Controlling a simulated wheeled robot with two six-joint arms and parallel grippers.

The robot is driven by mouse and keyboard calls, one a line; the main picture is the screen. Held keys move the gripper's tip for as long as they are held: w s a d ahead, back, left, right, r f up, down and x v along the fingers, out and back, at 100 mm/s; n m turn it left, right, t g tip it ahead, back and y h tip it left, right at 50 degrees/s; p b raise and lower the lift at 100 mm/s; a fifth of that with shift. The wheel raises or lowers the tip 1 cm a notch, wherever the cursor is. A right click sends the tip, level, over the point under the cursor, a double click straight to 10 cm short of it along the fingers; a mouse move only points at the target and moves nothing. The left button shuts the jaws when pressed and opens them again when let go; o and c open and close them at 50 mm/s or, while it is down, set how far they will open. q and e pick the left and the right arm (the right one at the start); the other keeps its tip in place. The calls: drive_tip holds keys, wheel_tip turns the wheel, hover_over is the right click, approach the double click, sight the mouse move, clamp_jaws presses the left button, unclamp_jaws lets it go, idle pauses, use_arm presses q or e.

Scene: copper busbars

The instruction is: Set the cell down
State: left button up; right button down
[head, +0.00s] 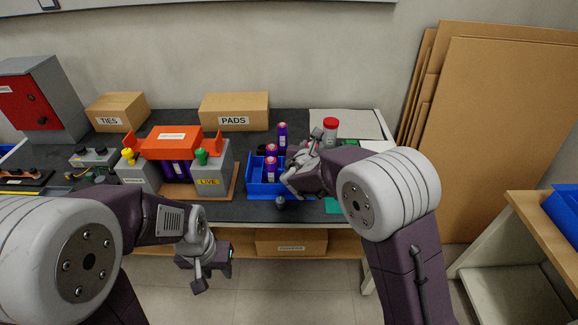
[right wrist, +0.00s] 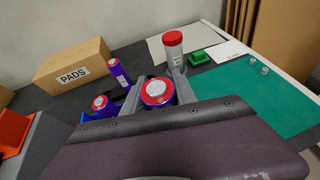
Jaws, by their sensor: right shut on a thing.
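My right gripper (right wrist: 158,100) is shut on a purple cell with a red rim and pale top (right wrist: 158,88); in the head view the gripper (head: 297,180) is over the right side of the blue tray (head: 255,185) and mostly hides that cell. Two similar cells (head: 271,150) (head: 270,168) stand in the tray's left part; one also shows in the right wrist view (right wrist: 103,103). Another cell (head: 282,135) stands upright behind the tray. Whether the held cell touches a surface is hidden. My left gripper (head: 205,272) hangs in front of the table, its jaw opening unclear.
A red-capped jar (head: 330,128) and a green item (right wrist: 202,57) stand behind the right gripper. A green mat (right wrist: 250,95) lies to the right. The busbar fixture with its orange cover (head: 178,140) and grey LIVE block (head: 210,175) stands left of the tray. A PADS box (head: 234,110) stands behind.

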drive_tip(key=w+a+f, duration=0.1)
drive_tip(key=a+f, duration=0.1)
drive_tip(key=w+a+f, duration=0.1)
drive_tip(key=a+f, duration=0.1)
drive_tip(key=f, duration=0.1)
drive_tip(key=w+a+f, duration=0.1)
drive_tip(key=f, duration=0.1)
drive_tip(key=shift+a+f, duration=0.4)
drive_tip(key=shift+s+b, duration=0.1)
drive_tip(key=shift+b, duration=0.2)
drive_tip(key=shift+f, duration=0.1)
drive_tip(key=c, duration=1.3)
unclamp_jaws()
drive_tip(key=shift+o, duration=0.2)
